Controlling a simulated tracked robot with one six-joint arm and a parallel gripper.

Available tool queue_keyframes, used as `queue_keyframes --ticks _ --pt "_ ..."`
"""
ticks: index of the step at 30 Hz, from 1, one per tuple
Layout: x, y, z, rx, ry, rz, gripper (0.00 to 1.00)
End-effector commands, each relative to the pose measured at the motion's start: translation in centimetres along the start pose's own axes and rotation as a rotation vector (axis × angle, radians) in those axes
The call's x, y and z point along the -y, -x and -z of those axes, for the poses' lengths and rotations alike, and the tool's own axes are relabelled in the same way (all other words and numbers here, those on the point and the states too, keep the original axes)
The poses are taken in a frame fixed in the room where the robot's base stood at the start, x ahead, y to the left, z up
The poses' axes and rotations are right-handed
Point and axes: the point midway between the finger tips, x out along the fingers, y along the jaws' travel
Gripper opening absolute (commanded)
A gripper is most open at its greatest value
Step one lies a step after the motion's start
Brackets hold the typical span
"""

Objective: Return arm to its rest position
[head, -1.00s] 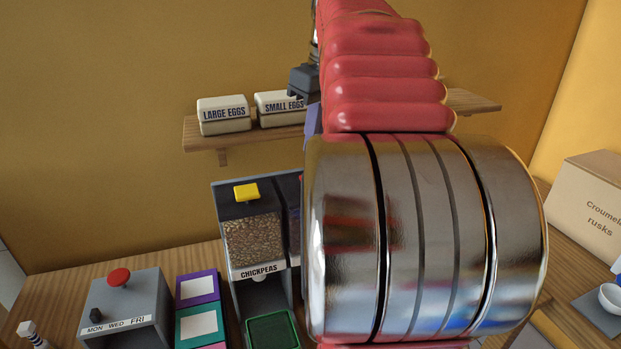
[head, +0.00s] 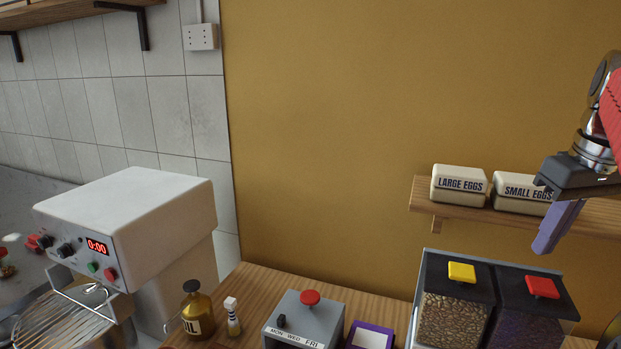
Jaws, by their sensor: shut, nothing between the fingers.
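My gripper (head: 547,242) is at the right edge of the head view, pointing down and to the left. Its purple fingers are together with nothing between them. In the picture it overlaps the right end of the small eggs box (head: 521,190) and hangs above the dispenser with the red button (head: 543,287). I cannot tell how far it is from either. Part of my red and metal arm shows behind it, and the rest is out of frame.
The large eggs box (head: 459,184) stands on the wall shelf (head: 421,208). A dispenser with a yellow button (head: 461,272) is beside the red-button one. A grey day box (head: 302,318), an oil bottle (head: 197,313) and a white machine (head: 135,215) stand left. The yellow wall's middle is clear.

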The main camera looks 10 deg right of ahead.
Motion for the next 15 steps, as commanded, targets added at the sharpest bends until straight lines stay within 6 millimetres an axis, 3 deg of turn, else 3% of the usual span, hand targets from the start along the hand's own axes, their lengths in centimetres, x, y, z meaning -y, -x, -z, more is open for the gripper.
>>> queue_keyframes --ticks 7,15 --pt "7.3 -2.6 0.4 -0.037 -0.001 -0.029 0.0" --pt "15.3 -6.4 -1.1 -0.098 -0.01 -0.049 0.0"
